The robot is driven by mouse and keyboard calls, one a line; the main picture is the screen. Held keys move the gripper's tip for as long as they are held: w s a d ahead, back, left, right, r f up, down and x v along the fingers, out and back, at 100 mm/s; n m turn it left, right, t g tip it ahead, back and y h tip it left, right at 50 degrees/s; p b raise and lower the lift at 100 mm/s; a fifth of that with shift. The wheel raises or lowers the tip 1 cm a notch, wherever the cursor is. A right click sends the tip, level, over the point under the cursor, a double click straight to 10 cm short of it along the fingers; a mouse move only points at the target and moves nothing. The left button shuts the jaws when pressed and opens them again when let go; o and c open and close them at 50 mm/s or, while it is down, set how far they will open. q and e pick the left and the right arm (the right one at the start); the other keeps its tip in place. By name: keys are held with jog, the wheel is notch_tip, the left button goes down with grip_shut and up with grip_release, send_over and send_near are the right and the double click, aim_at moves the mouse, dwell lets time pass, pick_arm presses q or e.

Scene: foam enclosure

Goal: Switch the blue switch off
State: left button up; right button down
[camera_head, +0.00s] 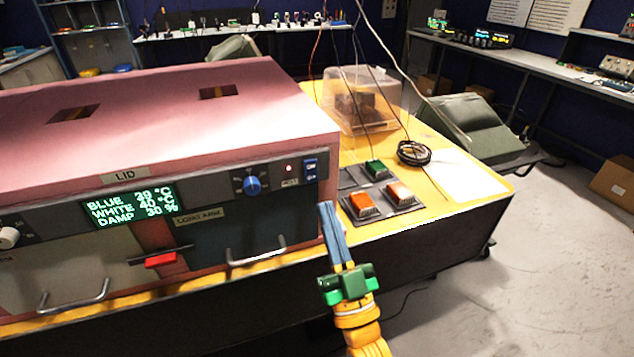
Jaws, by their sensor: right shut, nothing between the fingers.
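The blue switch (310,169) is a small blue rocker at the right end of the dark control panel on the front of the pink foam enclosure (190,110). Its position, on or off, is too small to tell. A small lit lamp (289,168) sits just left of it, and a blue knob (252,185) is further left. My right gripper (326,206) comes up from below, its long blue-grey fingers shut and empty. Its tips are just below and right of the switch in the picture, apart from it. My left gripper is out of view.
A green-lit display (130,206), a red slider (160,259) and drawer handles (257,251) are on the enclosure front. Orange and green buttons (375,170), a cable coil (413,152) and a clear box (362,98) stand on the yellow tabletop (440,190) to the right.

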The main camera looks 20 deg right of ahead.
aim_at(310, 172)
jog(key=w, duration=0.5)
jog(key=shift+w+a+r+p, duration=0.1)
jog(key=shift+w+r+p, duration=0.2)
jog(key=shift+w+r, duration=0.1)
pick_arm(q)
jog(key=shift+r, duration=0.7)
